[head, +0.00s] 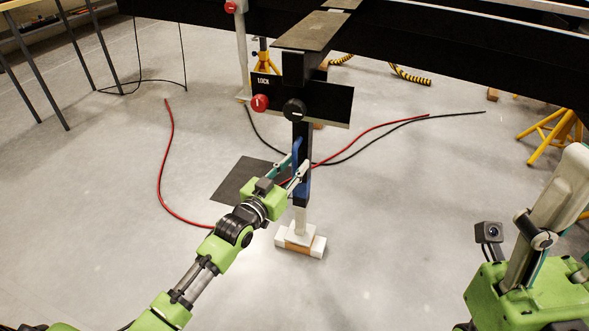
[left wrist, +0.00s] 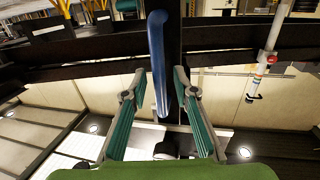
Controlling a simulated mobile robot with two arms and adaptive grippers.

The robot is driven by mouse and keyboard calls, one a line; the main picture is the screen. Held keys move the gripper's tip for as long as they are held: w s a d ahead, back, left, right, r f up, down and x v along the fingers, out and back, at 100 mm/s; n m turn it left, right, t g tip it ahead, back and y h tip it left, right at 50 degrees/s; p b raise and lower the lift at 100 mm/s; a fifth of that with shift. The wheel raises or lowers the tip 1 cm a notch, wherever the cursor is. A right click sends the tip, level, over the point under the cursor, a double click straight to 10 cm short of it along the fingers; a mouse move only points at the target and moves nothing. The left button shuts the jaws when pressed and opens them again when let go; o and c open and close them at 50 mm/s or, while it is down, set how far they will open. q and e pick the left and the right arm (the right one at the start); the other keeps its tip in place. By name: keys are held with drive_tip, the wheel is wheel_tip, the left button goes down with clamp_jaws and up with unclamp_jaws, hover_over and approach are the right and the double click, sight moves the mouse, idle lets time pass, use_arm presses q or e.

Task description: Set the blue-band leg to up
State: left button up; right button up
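The blue-band leg (head: 301,216) hangs upright under the dark chassis beam in the head view. Its white foot (head: 313,246) is down at the floor by a wooden block. A blue handle (head: 304,181) runs along the leg; it also shows in the left wrist view (left wrist: 158,62). Above it is a black LOCK plate (head: 335,100) with a red knob (head: 260,103) and a black knob (head: 294,109). My left gripper (head: 298,163) is open, its fingers on either side of the handle, with gaps visible in the wrist view. My right gripper (head: 545,245) is at the right edge, partly cut off.
The chassis beam (head: 450,55) crosses overhead. Another leg with a red knob (head: 242,50) stands behind. Yellow stands (head: 555,135) are at the right. Red (head: 164,165) and black cables and a dark mat (head: 240,180) lie on the floor. The front floor is clear.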

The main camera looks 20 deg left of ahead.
use_arm(q)
drive_tip(key=shift+w, duration=0.2)
clamp_jaws()
drive_tip(key=shift+d+r, duration=0.1)
drive_tip(key=shift+d, duration=0.15)
